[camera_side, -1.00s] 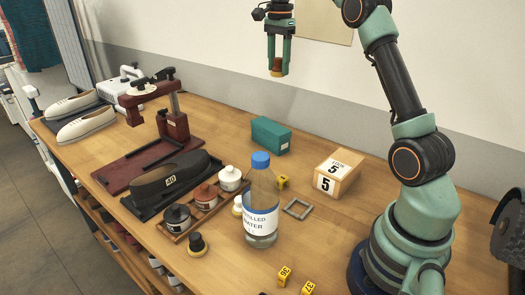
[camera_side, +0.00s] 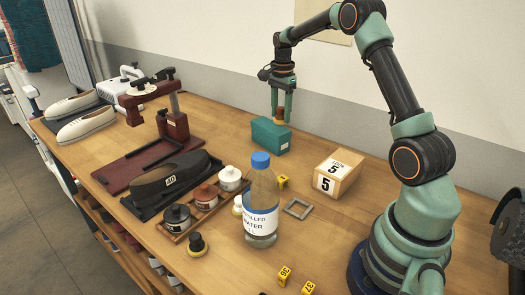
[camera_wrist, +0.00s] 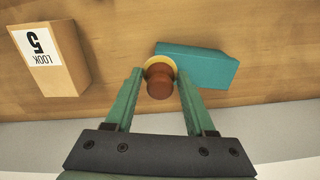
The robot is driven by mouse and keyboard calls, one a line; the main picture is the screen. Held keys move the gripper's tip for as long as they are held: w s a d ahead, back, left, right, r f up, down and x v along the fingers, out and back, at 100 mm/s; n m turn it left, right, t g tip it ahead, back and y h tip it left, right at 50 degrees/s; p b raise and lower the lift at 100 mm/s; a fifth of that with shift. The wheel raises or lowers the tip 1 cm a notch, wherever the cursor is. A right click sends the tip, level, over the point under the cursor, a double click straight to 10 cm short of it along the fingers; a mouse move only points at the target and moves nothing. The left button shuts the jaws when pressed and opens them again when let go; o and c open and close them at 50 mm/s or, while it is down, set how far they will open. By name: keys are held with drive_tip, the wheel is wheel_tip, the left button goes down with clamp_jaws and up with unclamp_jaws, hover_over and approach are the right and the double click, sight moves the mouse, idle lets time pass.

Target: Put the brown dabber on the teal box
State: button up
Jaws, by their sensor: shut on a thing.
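My gripper (camera_side: 281,112) is shut on the brown dabber (camera_side: 280,115), which has a brown knob and a yellowish pad at its lower end. In the wrist view the brown dabber (camera_wrist: 159,81) sits between the two green fingers of my gripper (camera_wrist: 158,85). The teal box (camera_side: 266,136) stands on the table near the wall. In the side view the dabber is at the box's upper back right edge; I cannot tell whether it touches. In the wrist view the teal box (camera_wrist: 205,66) lies to the right of the dabber, partly behind the right finger.
A water bottle (camera_side: 262,205) stands in front, with yellow number markers and a grey square frame (camera_side: 297,208) nearby. A black dabber (camera_side: 197,245) stands front left.

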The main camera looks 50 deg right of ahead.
sight(280, 123)
drive_tip(key=shift+f, duration=2.15)
drive_tip(key=shift+f, duration=0.15)
drive_tip(key=o, duration=1.3)
